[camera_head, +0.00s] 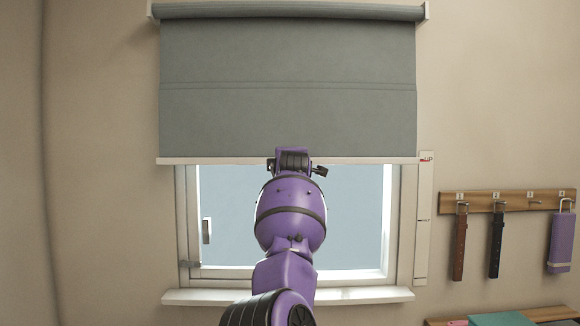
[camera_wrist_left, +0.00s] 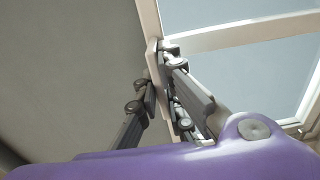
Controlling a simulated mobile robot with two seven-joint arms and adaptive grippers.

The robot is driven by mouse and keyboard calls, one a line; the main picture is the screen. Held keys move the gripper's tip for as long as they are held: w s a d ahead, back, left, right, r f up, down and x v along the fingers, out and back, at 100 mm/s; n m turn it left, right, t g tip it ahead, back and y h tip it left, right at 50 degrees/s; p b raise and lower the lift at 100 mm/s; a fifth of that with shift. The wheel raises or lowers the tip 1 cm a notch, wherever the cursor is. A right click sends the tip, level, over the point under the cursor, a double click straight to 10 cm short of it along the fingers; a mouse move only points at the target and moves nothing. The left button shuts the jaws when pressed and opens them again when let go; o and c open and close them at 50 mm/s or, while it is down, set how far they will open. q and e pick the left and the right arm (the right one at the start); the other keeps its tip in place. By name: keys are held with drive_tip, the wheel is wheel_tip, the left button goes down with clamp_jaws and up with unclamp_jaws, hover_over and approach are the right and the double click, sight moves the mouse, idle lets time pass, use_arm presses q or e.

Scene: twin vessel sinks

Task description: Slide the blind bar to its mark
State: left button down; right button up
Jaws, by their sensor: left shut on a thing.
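The grey roller blind (camera_head: 288,90) hangs partly down over the window. Its pale blind bar (camera_head: 215,161) runs level along the bottom edge and crosses the upper part of the window. A white marked strip (camera_head: 423,250) stands upright on the wall at the bar's right end. A small red mark (camera_head: 427,160) shows near its top, about level with the bar; a thin dark line is lower down. My left gripper (camera_head: 293,164) is at the middle of the bar. In the left wrist view its fingers (camera_wrist_left: 160,88) are shut on the bar (camera_wrist_left: 151,22), one on each side.
The window (camera_head: 350,225) with its sill (camera_head: 365,295) is below the bar. At right, a wooden hook rail (camera_head: 508,202) holds two straps (camera_head: 460,243) and a purple item (camera_head: 562,242). A shelf with coloured things (camera_head: 500,320) is at the lower right.

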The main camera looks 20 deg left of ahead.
use_arm(q)
drive_tip(key=shift+a+r, duration=0.1)
drive_tip(key=c, duration=1.9)
unclamp_jaws()
drive_tip(key=shift+o, duration=0.2)
use_arm(e)
drive_tip(key=shift+w+r, duration=0.25)
drive_tip(key=shift+w, duration=0.15)
drive_tip(key=shift+s+f, duration=0.1)
use_arm(q)
drive_tip(key=shift+s+d, duration=0.25)
drive_tip(key=shift+s, duration=0.3)
drive_tip(key=v, duration=1)
drive_tip(key=shift+s, duration=0.4)
